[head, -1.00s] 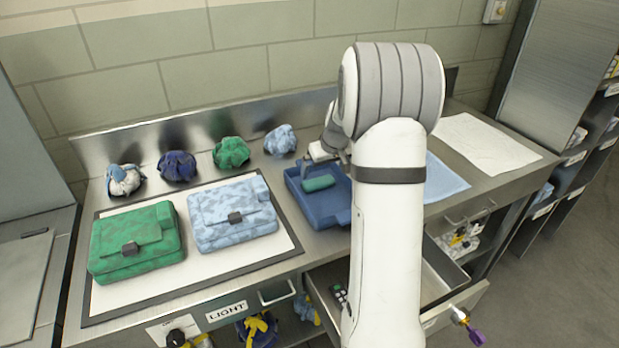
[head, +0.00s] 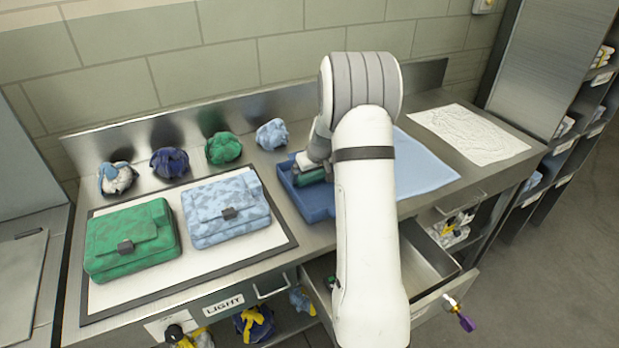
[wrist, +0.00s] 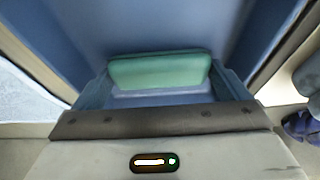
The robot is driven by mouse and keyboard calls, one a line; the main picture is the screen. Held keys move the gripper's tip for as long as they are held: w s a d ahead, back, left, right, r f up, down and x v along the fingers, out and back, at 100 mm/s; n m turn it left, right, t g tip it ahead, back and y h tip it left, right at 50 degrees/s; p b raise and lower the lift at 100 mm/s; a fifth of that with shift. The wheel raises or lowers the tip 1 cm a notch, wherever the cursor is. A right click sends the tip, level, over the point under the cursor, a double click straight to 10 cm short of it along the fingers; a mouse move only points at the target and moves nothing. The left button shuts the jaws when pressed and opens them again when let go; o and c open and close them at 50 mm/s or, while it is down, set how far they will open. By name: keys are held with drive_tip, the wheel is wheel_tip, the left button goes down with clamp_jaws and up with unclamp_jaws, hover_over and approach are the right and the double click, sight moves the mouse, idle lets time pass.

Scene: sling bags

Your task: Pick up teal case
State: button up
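The teal case (head: 312,176) is a small rounded block in the blue tray (head: 308,209) on the steel counter. My gripper (head: 318,165) is down over the tray, right at the case, and partly hides it. In the wrist view the teal case (wrist: 160,71) lies crosswise between the two bluish fingers of my gripper (wrist: 160,80). The fingers are spread wide, one near each end of the case. I cannot tell whether they touch it. The case appears to rest in the tray.
A green bag (head: 131,240) and a light-blue bag (head: 226,209) lie on a white, dark-edged mat (head: 200,262) to the left. Several cloth bundles (head: 223,148) line the back. A light-blue sheet (head: 422,168) lies to the right. An open drawer (head: 425,268) juts out below.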

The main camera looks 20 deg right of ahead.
drive_tip(key=c, duration=0.4)
drive_tip(key=shift+r, duration=0.1)
drive_tip(key=shift+c, duration=0.2)
